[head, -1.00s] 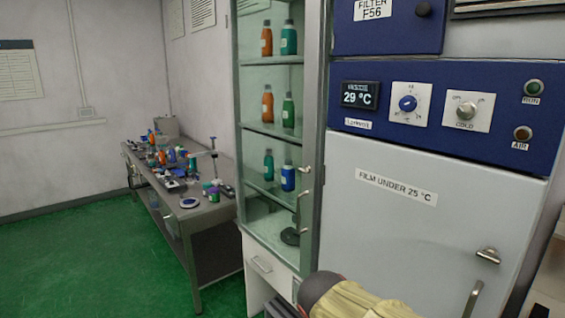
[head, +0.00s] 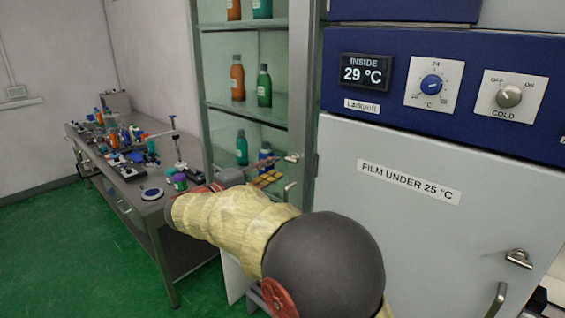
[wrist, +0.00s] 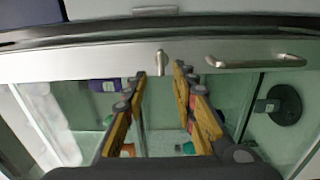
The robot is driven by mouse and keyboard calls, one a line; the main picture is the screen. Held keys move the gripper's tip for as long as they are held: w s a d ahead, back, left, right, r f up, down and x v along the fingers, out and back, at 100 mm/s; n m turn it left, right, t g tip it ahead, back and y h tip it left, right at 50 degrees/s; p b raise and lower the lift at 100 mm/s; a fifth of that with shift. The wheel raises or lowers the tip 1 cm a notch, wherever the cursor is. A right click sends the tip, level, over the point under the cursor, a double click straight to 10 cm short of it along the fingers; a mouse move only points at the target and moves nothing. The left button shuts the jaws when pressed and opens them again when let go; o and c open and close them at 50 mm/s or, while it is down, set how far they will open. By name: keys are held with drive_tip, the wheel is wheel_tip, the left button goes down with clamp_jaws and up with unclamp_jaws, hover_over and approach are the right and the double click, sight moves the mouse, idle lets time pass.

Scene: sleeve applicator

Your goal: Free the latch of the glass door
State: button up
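The glass door (head: 302,90) of the tall cabinet is shut, with bottles on shelves behind the glass. Its small metal latch (head: 291,158) sits on the door's metal frame and also shows in the wrist view (wrist: 161,62). My gripper (wrist: 160,75) is open and empty, with its yellow fingers pointing at the door frame. In the wrist view the latch lies between the two fingertips, just beyond them; I cannot tell whether they touch it. In the head view my arm partly hides the gripper (head: 270,170) and the lower door.
The door's bar handle (wrist: 255,61) is right of the latch in the wrist view. The white film cabinet (head: 400,220) stands close on the right; its panel reads 29 °C. A cluttered bench (head: 150,205) stands to the left. Green floor (head: 60,240) is clear at the far left.

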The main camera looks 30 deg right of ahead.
sight(289, 161)
drive_tip(key=shift+b+x, duration=0.75)
drive_tip(key=shift+x, duration=2.65)
drive_tip(key=shift+f, duration=0.1)
drive_tip(key=shift+c, duration=0.8)
clamp_jaws()
